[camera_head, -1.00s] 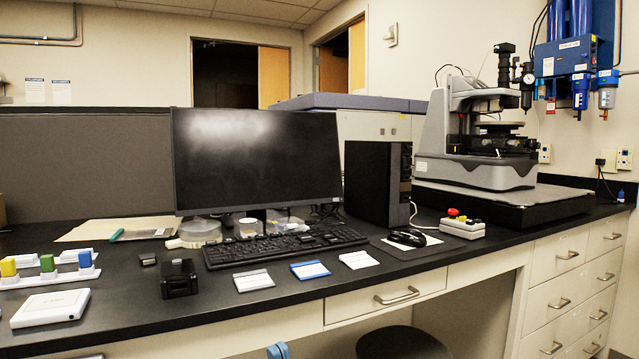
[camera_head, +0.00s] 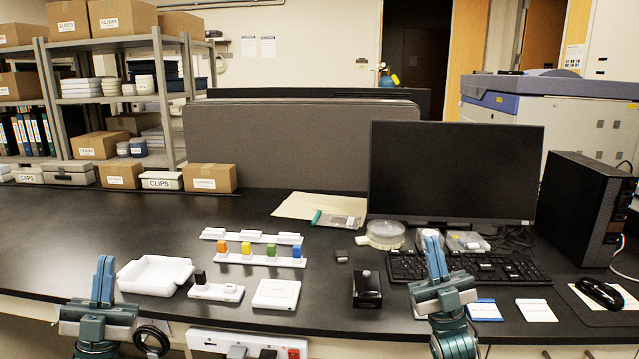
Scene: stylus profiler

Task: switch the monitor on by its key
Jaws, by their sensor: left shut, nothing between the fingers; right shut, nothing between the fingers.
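The monitor (camera_head: 452,170) stands at the back right of the bench. Its screen is dark. I cannot make out its key on the thin black frame. My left gripper (camera_head: 104,280) is at the front left, far from the monitor, with its blue fingers together and empty. My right gripper (camera_head: 434,258) is in front of the monitor, lower in the picture. Its blue fingers are together and empty, and it hides part of the keyboard (camera_head: 510,270) and a card behind it.
A black computer tower (camera_head: 585,210) stands right of the monitor. Round clear dishes (camera_head: 384,233) sit at the monitor's foot. A small black box (camera_head: 367,291), white box (camera_head: 276,294), white tray (camera_head: 154,275) and power strip (camera_head: 240,344) lie between my grippers.

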